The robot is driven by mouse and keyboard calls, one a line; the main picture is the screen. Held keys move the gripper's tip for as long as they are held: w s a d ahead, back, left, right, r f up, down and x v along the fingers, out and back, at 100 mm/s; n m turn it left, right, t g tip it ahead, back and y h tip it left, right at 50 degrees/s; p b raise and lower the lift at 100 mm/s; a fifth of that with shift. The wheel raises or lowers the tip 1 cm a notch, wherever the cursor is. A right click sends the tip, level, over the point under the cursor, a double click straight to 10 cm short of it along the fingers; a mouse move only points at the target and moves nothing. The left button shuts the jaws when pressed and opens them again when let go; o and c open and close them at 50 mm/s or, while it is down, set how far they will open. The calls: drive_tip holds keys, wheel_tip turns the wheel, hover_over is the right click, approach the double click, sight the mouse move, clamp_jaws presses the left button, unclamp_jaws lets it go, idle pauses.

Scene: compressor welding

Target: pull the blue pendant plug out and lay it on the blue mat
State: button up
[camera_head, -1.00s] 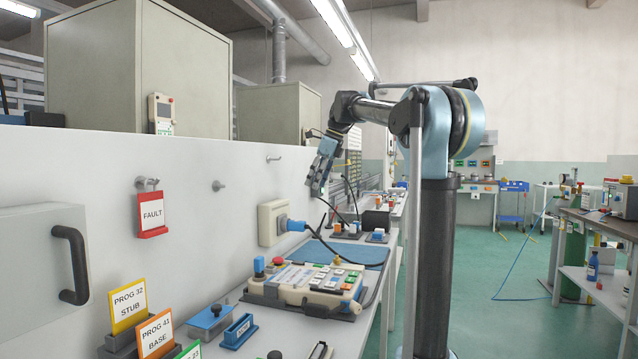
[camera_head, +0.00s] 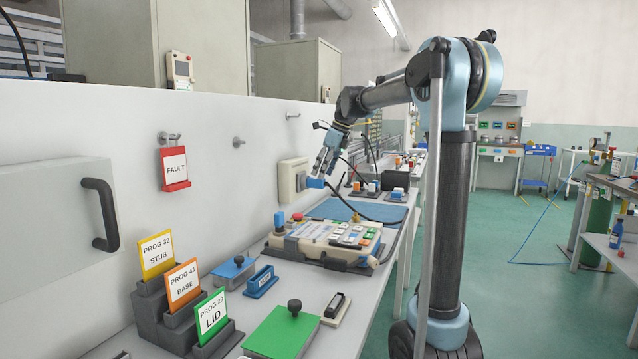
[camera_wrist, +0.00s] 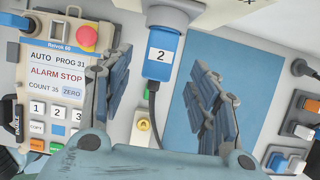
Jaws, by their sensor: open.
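The blue pendant plug (camera_wrist: 164,55) carries a white label with a 2 and sits in the pale wall socket (camera_head: 291,178); a black cable leaves its end. In the head view the plug (camera_head: 314,183) shows just beneath my gripper (camera_head: 324,163). In the wrist view my gripper (camera_wrist: 160,95) is open, one finger to each side of the plug, with gaps on both sides. The blue mat (camera_wrist: 225,95) lies flat on the bench behind the right finger, and shows in the head view (camera_head: 345,209) behind the pendant.
The teach pendant (camera_head: 325,238) lies on the bench in front of the mat, with a red stop button (camera_wrist: 85,37). Small connectors (camera_wrist: 300,130) stand beyond the mat. Program cards (camera_head: 184,285) and a green block (camera_head: 283,335) are nearer.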

drive_tip(key=shift+x, duration=2.2)
drive_tip(key=shift+c, duration=0.6)
clamp_jaws()
drive_tip(key=shift+d, duration=0.2)
drive_tip(key=shift+s+d, duration=0.3)
drive_tip(key=shift+d, duration=0.45)
drive_tip(key=shift+s+d, duration=0.3)
drive_tip(key=shift+d, duration=0.45)
drive_tip(key=shift+s+d, duration=0.3)
drive_tip(key=shift+d, duration=0.45)
